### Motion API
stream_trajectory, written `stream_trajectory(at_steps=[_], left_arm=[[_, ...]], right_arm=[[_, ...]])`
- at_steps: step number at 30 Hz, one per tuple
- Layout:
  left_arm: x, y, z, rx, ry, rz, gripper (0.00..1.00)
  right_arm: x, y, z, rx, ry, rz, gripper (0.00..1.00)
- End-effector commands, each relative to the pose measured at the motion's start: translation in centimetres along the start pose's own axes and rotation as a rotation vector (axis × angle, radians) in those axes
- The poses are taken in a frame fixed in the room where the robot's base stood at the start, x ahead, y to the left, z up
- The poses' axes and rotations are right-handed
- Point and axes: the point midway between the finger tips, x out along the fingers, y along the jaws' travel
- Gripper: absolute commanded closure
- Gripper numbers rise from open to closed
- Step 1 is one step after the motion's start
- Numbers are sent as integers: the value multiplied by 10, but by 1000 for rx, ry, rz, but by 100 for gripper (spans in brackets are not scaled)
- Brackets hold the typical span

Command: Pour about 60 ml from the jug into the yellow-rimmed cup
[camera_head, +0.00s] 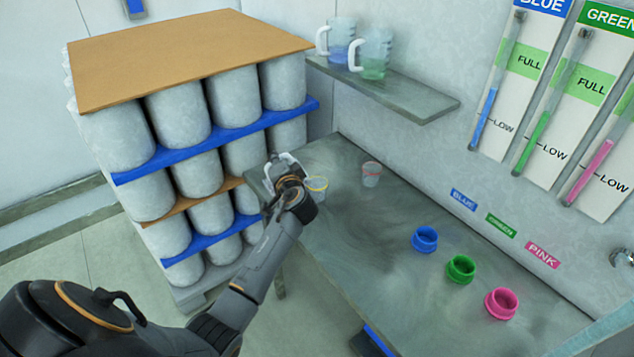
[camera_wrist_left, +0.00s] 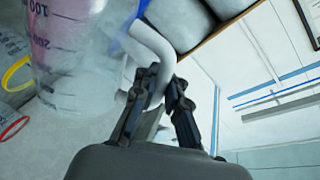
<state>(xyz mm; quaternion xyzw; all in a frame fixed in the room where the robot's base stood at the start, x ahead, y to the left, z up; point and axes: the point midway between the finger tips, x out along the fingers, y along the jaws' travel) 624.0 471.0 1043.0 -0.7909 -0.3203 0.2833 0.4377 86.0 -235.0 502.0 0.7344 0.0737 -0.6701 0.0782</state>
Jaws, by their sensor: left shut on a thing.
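The clear jug (camera_wrist_left: 68,45) fills the upper left of the left wrist view, with volume marks and pinkish liquid inside. My left gripper (camera_wrist_left: 158,88) is shut on its white handle (camera_wrist_left: 152,48). In the head view the jug (camera_head: 281,163) is mostly hidden behind my left gripper (camera_head: 291,187), at the table's far left end. The yellow-rimmed cup (camera_head: 318,190) stands on the table just right of the gripper; its yellow rim (camera_wrist_left: 14,70) shows beside the jug in the wrist view. I cannot tell how far the jug is tilted. My right gripper is out of view.
A red-rimmed cup (camera_head: 371,176) stands right of the yellow-rimmed one. Blue (camera_head: 425,240), green (camera_head: 461,269) and pink (camera_head: 501,303) rings sit along the table (camera_head: 370,245). Two jugs stand on a wall shelf (camera_head: 405,98). A drum rack (camera_head: 190,60) is close behind my left arm.

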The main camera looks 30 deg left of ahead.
Motion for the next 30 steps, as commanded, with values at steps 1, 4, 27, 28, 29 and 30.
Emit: stream_trajectory(at_steps=[1,4,27,28,29,30], left_arm=[[0,-1,-1,1,1,-1,100],[0,-1,-2,3,0,-1,100],[0,-2,-5,27,-4,-2,100],[0,-2,-5,28,-4,-2,100],[0,-2,-5,30,-5,-2,100],[0,-2,-6,31,-5,-2,100]], right_arm=[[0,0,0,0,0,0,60],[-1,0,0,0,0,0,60],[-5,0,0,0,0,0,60],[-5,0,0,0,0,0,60],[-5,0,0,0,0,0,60],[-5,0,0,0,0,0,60]])
